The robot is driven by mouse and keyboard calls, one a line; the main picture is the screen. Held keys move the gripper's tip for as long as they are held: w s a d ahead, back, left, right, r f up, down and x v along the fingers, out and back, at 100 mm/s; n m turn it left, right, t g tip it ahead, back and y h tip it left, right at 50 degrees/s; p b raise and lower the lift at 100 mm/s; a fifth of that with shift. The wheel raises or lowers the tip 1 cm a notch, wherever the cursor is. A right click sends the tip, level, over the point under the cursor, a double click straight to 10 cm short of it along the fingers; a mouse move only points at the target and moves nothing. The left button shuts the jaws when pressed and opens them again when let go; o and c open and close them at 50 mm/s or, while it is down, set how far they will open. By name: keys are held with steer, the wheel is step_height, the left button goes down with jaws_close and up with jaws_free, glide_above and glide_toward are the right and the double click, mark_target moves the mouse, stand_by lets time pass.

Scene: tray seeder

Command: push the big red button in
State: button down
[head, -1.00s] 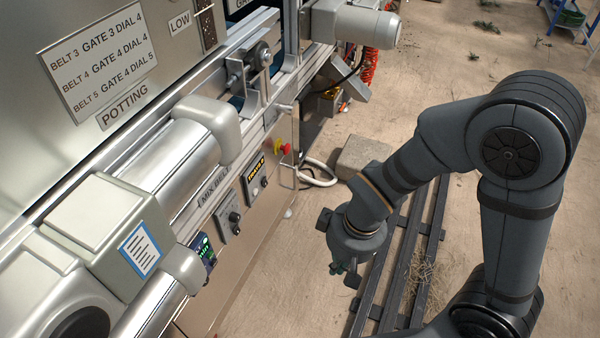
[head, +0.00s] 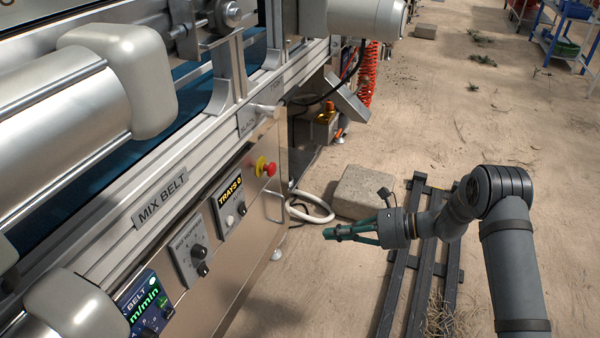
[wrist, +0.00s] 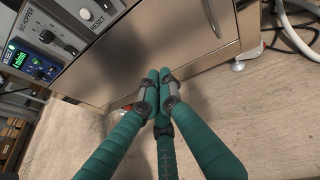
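The big red button (head: 269,170) sticks out from a yellow collar (head: 260,166) on the machine's front panel, right of the TRAYS display, in the head view. The wrist view does not show it. My gripper (head: 327,234) points left toward the panel, to the right of the button and lower in the picture, clearly apart from it. In the wrist view my gripper's green fingers (wrist: 159,76) meet at their tips with nothing seen between them.
Left of the button are the TRAYS panel (head: 232,201), a dial panel (head: 191,250) and a lit belt display (head: 145,306). A white hose (head: 312,215), a concrete block (head: 366,192) and dark rails (head: 408,270) lie on the floor. Open floor separates gripper and machine.

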steer(key=w+r+m+t+y, duration=0.3)
steer(key=w+r, duration=0.2)
steer(key=r, duration=0.5)
steer(key=shift+r+t, duration=0.3)
steer(key=shift+r, duration=0.05)
steer(key=shift+w+a, duration=0.1)
steer(key=shift+a, duration=0.05)
steer(key=b, duration=0.5)
glide_toward(273, 172)
steer(key=x, duration=0.5)
steer(key=shift+a, duration=0.45)
steer(key=shift+w+a, duration=0.3)
steer(key=shift+a, duration=0.15)
